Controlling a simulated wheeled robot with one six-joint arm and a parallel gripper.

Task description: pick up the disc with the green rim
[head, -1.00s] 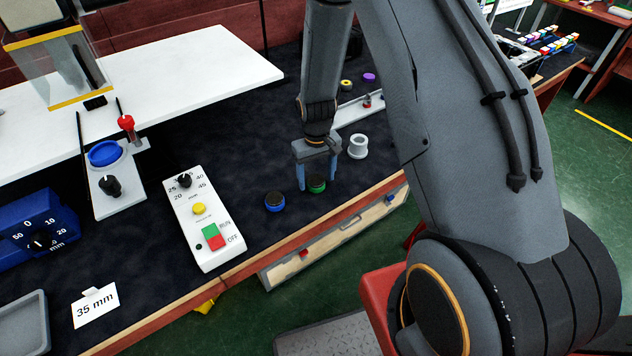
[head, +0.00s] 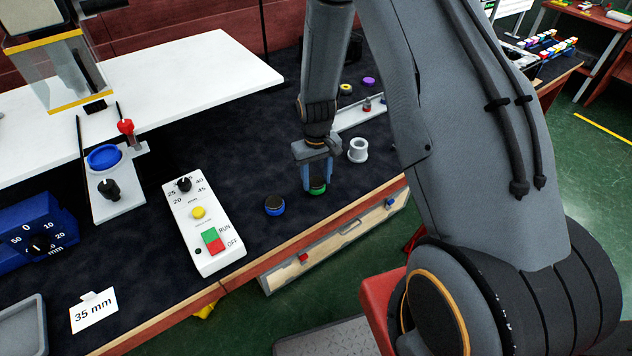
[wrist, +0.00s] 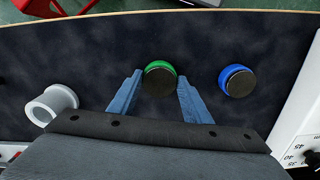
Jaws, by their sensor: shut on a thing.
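The disc with the green rim (head: 317,190) has a dark top and sits at the dark bench top near its front edge. My gripper (head: 318,184) points down over it and is shut on it, with one blue finger on each side. In the wrist view the green-rimmed disc (wrist: 160,80) shows between the fingertips of my gripper (wrist: 160,77). I see no clear gap under the disc. A similar disc with a blue rim (head: 274,205) lies to its left, apart from the gripper; it is also in the wrist view (wrist: 237,81).
A white ring-shaped part (head: 358,150) stands to the right of the gripper. A white control box (head: 204,226) with buttons is to the left. Yellow (head: 346,89) and purple (head: 369,82) discs lie farther back. Bare dark surface surrounds the gripper.

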